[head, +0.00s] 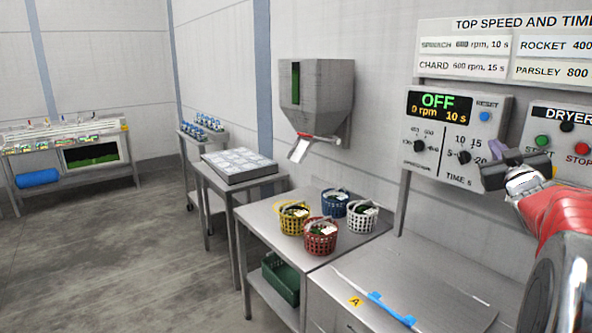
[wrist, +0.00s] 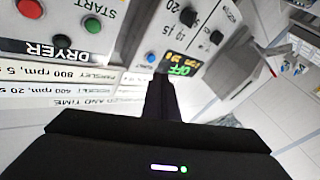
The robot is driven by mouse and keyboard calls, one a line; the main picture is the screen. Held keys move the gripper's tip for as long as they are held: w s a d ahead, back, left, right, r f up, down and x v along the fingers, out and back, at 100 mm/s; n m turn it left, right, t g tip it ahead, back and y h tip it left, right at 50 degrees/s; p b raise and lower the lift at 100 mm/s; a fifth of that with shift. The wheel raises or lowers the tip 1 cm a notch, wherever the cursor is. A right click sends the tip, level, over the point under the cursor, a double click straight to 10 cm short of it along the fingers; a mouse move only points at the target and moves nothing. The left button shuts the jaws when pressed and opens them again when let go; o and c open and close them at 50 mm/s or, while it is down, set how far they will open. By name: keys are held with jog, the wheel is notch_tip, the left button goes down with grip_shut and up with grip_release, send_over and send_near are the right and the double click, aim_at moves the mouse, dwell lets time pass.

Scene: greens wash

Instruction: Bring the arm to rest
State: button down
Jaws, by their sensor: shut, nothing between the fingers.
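My gripper (head: 503,166) is at the right of the head view, at the end of my red arm. It is raised in front of the wall between the speed control panel (head: 437,148) and the dryer panel (head: 568,143). In the wrist view my gripper (wrist: 160,82) is dark, its fingers are together and nothing is held. That view is upside down and shows the control panel (wrist: 178,40) and dryer panel (wrist: 68,25) beyond the fingers. The display reads OFF, 0 rpm, 10 s. Whether the fingertips touch a panel is unclear.
A steel bench (head: 262,217) holds several coloured baskets (head: 320,236). A machine lid with a blue handle (head: 390,309) lies below the panels. A hopper (head: 318,95) hangs on the wall. A tray table (head: 240,167) stands left of it. The floor at left is clear.

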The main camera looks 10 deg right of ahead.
jog(key=s+a+f+g+y, duration=0.15)
jog(key=a+f, duration=0.25)
jog(key=a, duration=0.5)
jog(key=s+a+f+m+g+y, duration=0.15)
jog(key=a+f, duration=0.25)
jog(key=a, duration=0.6)
jog(key=s+a+f+g+y, duration=0.1)
jog(key=s+a+f+g, duration=0.2)
jog(key=a, duration=0.6)
jog(key=s+a+f+n+g+y, duration=0.1)
jog(key=s+a+f+g+y, duration=0.1)
jog(key=s+a+f, duration=0.6)
jog(key=s+a+f+n+g+y, duration=0.2)
jog(key=s+a+f, duration=0.6)
jog(key=a, duration=0.5)
jog(key=shift+s+f+g+y, duration=0.3)
jog(key=shift+s+g+y, duration=0.4)
jog(key=shift+s+y, duration=0.35)
jog(key=shift+s, duration=0.15)
